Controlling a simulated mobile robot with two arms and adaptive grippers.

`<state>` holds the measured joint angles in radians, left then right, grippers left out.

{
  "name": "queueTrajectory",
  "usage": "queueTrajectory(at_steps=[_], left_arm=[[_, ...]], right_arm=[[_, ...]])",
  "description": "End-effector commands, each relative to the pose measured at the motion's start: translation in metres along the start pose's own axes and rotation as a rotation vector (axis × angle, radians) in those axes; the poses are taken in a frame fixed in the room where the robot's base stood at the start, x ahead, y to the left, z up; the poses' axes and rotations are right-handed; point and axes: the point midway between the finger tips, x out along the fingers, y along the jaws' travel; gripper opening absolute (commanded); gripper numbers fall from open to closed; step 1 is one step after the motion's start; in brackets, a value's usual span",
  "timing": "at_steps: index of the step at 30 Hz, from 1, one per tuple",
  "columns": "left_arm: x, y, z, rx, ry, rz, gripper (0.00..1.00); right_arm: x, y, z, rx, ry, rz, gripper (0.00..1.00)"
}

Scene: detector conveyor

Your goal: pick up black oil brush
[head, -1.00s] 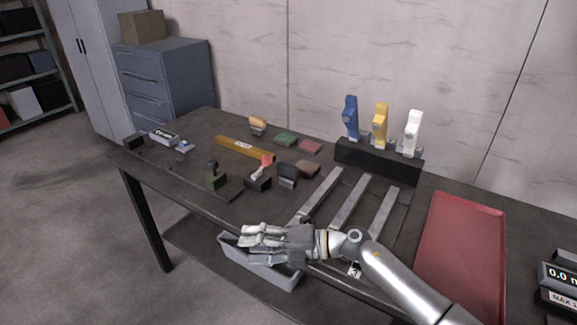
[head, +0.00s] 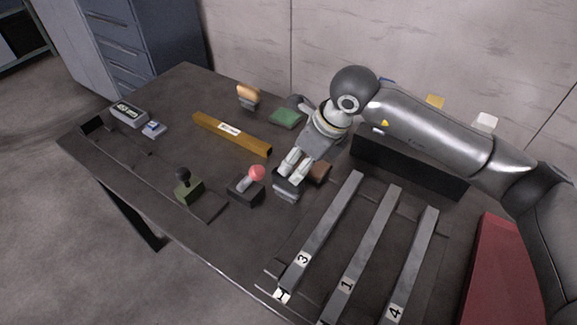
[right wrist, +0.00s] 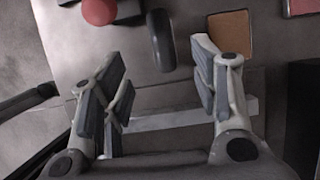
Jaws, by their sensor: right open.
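The black oil brush (head: 286,190) lies on the dark table, between the red-knobbed lever and a brown block. My right gripper covers part of it in the head view. In the right wrist view the black oil brush (right wrist: 161,38) shows as a dark rounded shape beyond the fingertips, roughly between their lines. My right gripper (head: 294,168) is above the brush with its fingers pointing down at it. In the right wrist view the right gripper (right wrist: 155,78) is open and empty, with a wide gap. My left gripper is not in view.
Close by are the red-knobbed lever (head: 257,173), the brown block (head: 320,172) and a green pad (head: 286,117). A yellow bar (head: 232,134) and a green joystick (head: 187,188) stand to the left. Numbered metal rails (head: 352,255) lie to the right, with a red tray (head: 505,270) beyond.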

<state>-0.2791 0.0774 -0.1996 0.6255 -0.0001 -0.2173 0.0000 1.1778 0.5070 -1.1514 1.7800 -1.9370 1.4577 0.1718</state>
Motion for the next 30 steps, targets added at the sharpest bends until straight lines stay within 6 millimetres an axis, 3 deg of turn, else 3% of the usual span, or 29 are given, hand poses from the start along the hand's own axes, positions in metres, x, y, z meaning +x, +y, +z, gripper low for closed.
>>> queueTrajectory(at_steps=[3, 8, 14, 21, 30], left_arm=[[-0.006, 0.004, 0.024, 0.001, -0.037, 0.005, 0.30], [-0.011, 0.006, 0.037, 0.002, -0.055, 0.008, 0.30], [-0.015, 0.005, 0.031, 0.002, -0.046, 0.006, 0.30], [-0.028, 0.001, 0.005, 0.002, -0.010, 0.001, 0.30], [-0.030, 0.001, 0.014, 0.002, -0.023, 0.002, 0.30]], right_arm=[[0.016, 0.000, -0.001, 0.000, 0.005, -0.002, 0.55], [0.041, -0.001, 0.000, 0.000, 0.004, -0.002, 0.55], [0.056, -0.001, 0.000, 0.000, 0.003, -0.002, 0.55], [0.088, -0.005, -0.002, 0.000, 0.004, 0.000, 0.55], [0.105, -0.006, -0.002, -0.002, 0.000, -0.002, 0.55]])
